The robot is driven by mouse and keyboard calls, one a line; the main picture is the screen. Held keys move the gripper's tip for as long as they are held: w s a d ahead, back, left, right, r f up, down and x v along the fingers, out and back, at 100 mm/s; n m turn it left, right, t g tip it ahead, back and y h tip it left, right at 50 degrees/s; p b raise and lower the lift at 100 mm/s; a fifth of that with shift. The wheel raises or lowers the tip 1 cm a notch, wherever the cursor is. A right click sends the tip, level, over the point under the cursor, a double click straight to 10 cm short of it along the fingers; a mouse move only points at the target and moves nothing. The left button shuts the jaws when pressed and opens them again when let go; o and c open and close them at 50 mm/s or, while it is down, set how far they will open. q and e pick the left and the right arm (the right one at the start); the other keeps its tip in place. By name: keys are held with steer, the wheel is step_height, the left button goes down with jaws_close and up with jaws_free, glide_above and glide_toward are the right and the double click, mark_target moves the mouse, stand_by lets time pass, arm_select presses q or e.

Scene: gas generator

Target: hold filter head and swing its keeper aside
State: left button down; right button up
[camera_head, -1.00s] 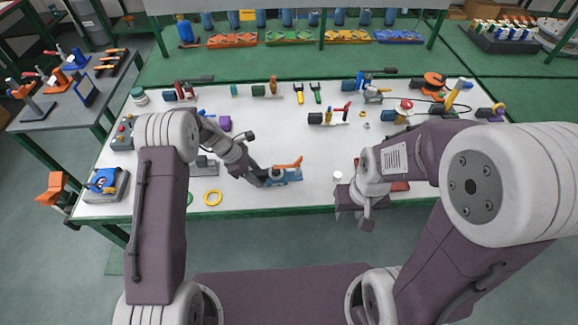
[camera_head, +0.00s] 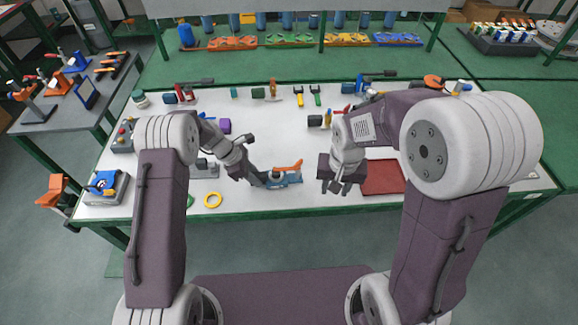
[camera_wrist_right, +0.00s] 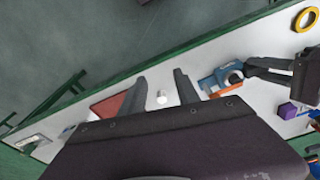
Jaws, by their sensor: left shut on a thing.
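The filter head (camera_head: 285,179) is a small blue and grey piece with an orange lever, which I take for its keeper (camera_head: 289,166), along its top. It sits near the front edge of the white table. My left gripper (camera_head: 262,180) is shut on its left side. In the right wrist view the filter head (camera_wrist_right: 222,78) shows right of the fingers, with the left gripper (camera_wrist_right: 250,69) against it. My right gripper (camera_head: 342,187) is open and empty, to the right of the filter head and apart from it. Its open fingers (camera_wrist_right: 160,92) show in the wrist view.
A red mat (camera_head: 383,178) lies right of the right gripper. Tools line the table's back; the middle is mostly clear.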

mark_target(297, 163)
steer(key=w+a+r+m+h, duration=0.15)
steer(key=w+a+m, duration=0.45)
steer(key=w+a, duration=0.6)
steer(key=shift+t, duration=0.5)
steer(key=x, duration=0.3)
steer(key=w+d+x, duration=0.1)
steer(key=x, duration=0.2)
steer(key=d+x, duration=0.1)
steer(key=x, duration=0.3)
steer(key=shift+w+r, duration=0.2)
steer(key=shift+r, duration=0.05)
jaws_close()
